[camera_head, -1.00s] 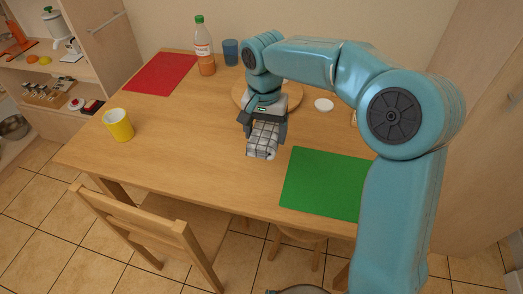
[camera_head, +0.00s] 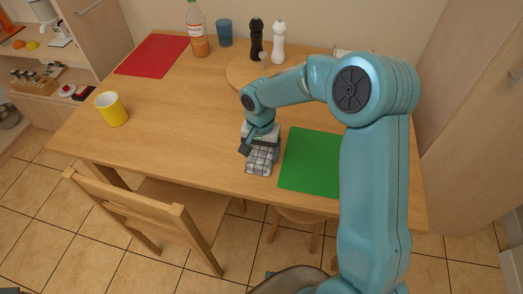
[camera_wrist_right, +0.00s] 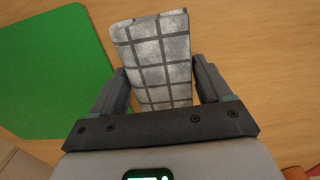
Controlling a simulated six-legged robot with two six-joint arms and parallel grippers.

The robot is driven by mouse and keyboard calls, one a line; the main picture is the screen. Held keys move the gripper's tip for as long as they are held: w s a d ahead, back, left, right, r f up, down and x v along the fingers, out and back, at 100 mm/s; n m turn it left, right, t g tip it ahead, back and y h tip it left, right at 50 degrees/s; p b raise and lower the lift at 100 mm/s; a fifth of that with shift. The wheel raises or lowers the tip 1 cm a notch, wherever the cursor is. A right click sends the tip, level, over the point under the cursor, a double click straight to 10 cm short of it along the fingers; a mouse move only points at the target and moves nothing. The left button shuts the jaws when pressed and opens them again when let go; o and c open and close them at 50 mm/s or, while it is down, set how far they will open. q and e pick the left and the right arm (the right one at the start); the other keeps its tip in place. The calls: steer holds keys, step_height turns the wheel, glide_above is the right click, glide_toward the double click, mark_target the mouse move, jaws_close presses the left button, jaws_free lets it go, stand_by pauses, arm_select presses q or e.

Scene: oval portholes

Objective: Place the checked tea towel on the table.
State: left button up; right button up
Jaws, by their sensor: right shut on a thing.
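The checked tea towel (camera_head: 261,160) is a folded grey-white cloth with dark grid lines. In the head view it is at the table's front edge region, just left of the green mat. My right gripper (camera_head: 260,146) is shut on the towel, which sticks out beyond the fingers. The right wrist view shows the towel (camera_wrist_right: 158,60) between the two dark fingers (camera_wrist_right: 160,88), over bare wood. I cannot tell whether the towel touches the table (camera_head: 190,120). My left gripper is not in view.
A green mat (camera_head: 310,162) lies right of the towel. A yellow mug (camera_head: 111,109), red mat (camera_head: 152,55), bottle (camera_head: 197,30), blue cup (camera_head: 224,33), and black (camera_head: 256,38) and white (camera_head: 278,42) mills stand farther off. A chair (camera_head: 135,205) is in front. The table's middle left is clear.

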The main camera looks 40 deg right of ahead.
mark_target(261, 152)
steer(key=shift+f, duration=0.1)
steer(key=o, duration=0.9)
steer(key=shift+r, duration=0.25)
steer(key=shift+w+r, duration=0.1)
steer(key=shift+r, duration=0.25)
step_height(261, 152, up, 11)
steer(key=shift+a+r+p, duration=0.1)
steer(key=shift+p, duration=0.45)
